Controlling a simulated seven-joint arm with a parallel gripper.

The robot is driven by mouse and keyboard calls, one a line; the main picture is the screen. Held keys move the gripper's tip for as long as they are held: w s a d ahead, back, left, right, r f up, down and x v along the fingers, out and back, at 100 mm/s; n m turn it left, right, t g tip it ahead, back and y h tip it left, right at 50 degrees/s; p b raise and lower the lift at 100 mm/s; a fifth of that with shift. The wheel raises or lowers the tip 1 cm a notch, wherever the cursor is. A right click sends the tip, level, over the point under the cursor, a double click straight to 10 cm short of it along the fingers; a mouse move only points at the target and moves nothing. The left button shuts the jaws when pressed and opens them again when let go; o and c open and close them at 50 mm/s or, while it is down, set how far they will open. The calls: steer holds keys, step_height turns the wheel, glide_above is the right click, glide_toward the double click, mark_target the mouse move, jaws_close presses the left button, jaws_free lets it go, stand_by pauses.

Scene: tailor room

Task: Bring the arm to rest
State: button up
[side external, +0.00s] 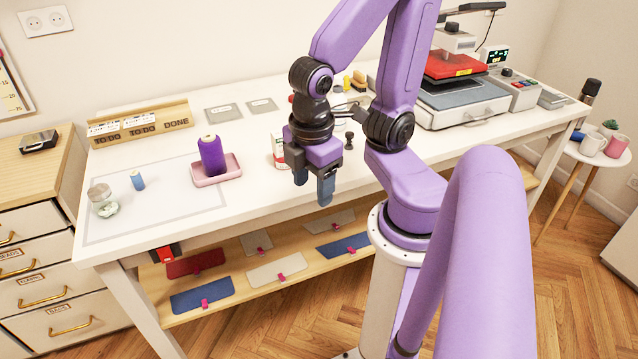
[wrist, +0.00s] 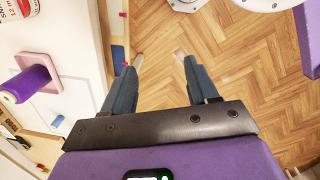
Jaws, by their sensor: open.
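My gripper (side external: 324,190) hangs at the front edge of the white table (side external: 250,225) in the side external view, pointing down. In the wrist view its two fingers (wrist: 160,75) are apart with only the wooden floor between and beyond them. It holds nothing. My purple arm is bent above the table's front edge, near its column.
A purple thread spool (side external: 211,156) stands on a pink tray (side external: 217,174) left of my gripper. A small blue spool (side external: 137,180) and glass jar (side external: 99,192) stand further left. A heat press (side external: 455,95) is at the right. A lower shelf (side external: 215,275) holds fabric pieces.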

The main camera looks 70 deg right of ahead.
steer(key=shift+s+a+r+y, duration=0.65)
steer(key=shift+s+a+y, duration=0.05)
steer(key=shift+s+a, duration=0.25)
